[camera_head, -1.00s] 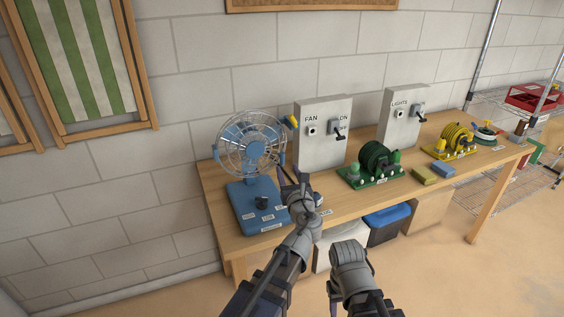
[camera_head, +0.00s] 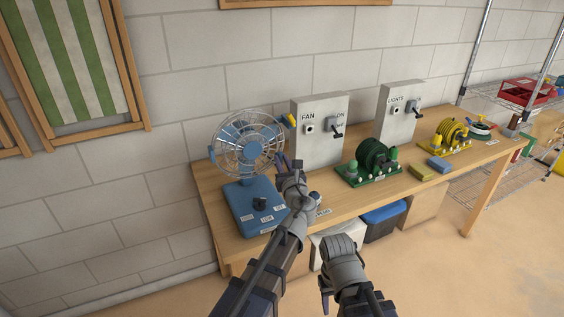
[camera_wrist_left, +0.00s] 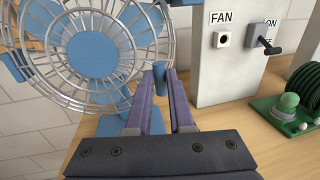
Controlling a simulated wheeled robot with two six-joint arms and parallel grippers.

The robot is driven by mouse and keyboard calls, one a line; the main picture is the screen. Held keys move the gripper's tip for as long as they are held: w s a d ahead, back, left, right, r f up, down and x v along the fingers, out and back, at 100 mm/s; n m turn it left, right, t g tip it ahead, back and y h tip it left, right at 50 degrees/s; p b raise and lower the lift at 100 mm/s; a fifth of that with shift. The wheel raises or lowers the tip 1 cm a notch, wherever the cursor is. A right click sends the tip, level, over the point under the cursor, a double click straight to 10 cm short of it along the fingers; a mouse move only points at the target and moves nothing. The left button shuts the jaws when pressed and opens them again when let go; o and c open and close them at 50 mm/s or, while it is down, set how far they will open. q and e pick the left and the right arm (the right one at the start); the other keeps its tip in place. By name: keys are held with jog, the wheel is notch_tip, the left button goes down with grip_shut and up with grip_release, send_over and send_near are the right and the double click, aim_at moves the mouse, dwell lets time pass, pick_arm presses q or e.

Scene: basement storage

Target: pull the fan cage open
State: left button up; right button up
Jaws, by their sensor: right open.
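The blue fan (camera_head: 240,200) stands upright at the left end of the wooden table. Its round wire cage (camera_head: 222,150) has a blue hub and fills the left of the left wrist view (camera_wrist_left: 35,75). My left gripper (camera_head: 291,166) is at the cage's right edge. In the left wrist view its two fingers (camera_wrist_left: 163,95) are parted. A small blue tab (camera_wrist_left: 159,71) shows at the fingertips, close to the left finger; I cannot tell whether they touch. The cage looks closed, though its seam is not clear. My right gripper (camera_head: 325,290) is open, low in front of the table.
A grey FAN switch box (camera_head: 318,150) stands just right of the fan, with a yellow part at its left edge. A green reel (camera_head: 374,160), LIGHTS box (camera_head: 397,122), yellow reel (camera_head: 452,134) and sponges stand further right. Bins sit under the table.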

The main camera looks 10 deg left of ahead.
pick_arm(q)
grip_shut()
dwell(1.0)
